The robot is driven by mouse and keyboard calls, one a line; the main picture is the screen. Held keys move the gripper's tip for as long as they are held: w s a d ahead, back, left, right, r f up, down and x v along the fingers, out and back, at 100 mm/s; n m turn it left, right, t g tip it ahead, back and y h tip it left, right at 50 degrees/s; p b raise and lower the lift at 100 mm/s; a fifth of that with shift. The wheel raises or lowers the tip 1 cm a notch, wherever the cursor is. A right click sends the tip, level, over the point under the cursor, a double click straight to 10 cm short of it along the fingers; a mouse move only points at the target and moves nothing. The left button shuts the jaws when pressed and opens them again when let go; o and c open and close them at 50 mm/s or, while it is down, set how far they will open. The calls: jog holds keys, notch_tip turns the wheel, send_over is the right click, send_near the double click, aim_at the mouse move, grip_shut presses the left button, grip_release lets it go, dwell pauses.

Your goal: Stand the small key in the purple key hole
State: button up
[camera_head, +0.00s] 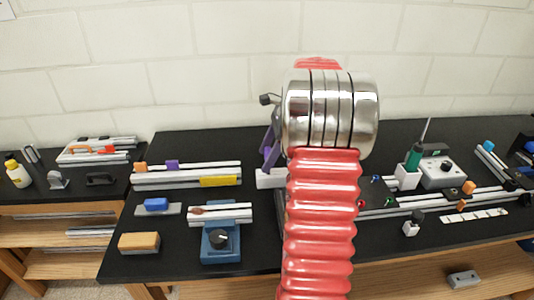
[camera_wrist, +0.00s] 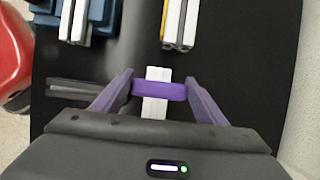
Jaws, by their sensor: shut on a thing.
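My gripper (camera_wrist: 159,88) has dull purple fingers and is shut on a bright purple bar (camera_wrist: 160,91), which spans the gap between the fingertips. I cannot tell whether this bar is the small key. A short white block (camera_wrist: 157,74) shows behind and beneath the bar, on both sides of it; whether they touch is unclear. In the head view my gripper (camera_head: 270,148) points down over the bench, partly hidden by my arm. The white block (camera_head: 268,179) shows below it. A purple block (camera_head: 172,165) sits at the back of a rail to the left. No key hole is clearly visible.
Pale rails with a yellow block (camera_head: 219,181) lie left of my gripper. A blue device with a black knob (camera_head: 221,239) stands nearer the front.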

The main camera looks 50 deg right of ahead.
jog(key=shift+f, duration=0.1)
jog(key=o, duration=1.4)
jog(key=shift+c, duration=0.2)
jog(key=v, duration=1.3)
jog(key=shift+r, duration=0.35)
jog(key=shift+s, duration=0.1)
